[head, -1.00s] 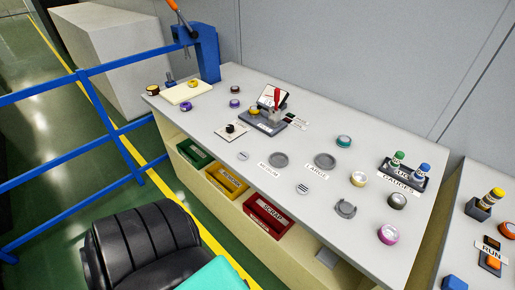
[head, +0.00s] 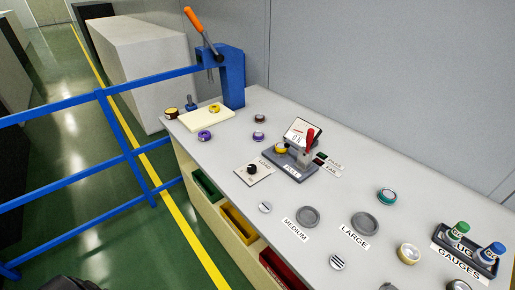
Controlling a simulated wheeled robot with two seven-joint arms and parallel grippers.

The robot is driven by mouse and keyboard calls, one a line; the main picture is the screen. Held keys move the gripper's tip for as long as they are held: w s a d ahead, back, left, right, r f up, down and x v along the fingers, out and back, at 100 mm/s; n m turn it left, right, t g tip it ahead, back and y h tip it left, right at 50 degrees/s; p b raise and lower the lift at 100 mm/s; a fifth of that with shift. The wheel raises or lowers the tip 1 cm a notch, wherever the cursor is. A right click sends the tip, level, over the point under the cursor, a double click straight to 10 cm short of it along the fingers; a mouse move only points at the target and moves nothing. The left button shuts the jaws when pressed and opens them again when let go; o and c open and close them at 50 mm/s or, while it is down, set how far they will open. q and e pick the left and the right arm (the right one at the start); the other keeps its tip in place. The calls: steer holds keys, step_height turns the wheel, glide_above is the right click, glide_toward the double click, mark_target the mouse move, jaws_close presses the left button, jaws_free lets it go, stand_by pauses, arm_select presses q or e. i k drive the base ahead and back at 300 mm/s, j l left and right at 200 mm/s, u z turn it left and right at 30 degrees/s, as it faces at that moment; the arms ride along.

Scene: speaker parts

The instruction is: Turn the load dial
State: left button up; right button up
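The load dial is a small black knob (head: 252,169) on a pale square plate (head: 262,174) marked LOAD. It lies on the grey bench top, left of the test fixture (head: 293,160). The fixture has a red lever (head: 308,140), a meter (head: 299,131) behind it and a yellow-topped speaker part (head: 280,148) at its left side. Small PASS and FAIL labels (head: 328,164) sit to its right. Neither of my grippers shows in the head view.
A blue press (head: 230,80) with an orange handle stands at the bench's far left end. Round parts and grey discs (head: 308,217) marked MEDIUM and LARGE lie around. Gauges (head: 470,246) stand at right. Coloured bins (head: 237,222) sit below the front edge. A blue railing (head: 125,150) runs at left.

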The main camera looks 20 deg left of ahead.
mark_target(252, 168)
steer(key=k+j+z, duration=0.15)
steer(key=j+z, duration=0.15)
steer(key=z, duration=0.15)
steer(key=k+j+z, duration=0.2)
steer(key=z, duration=0.25)
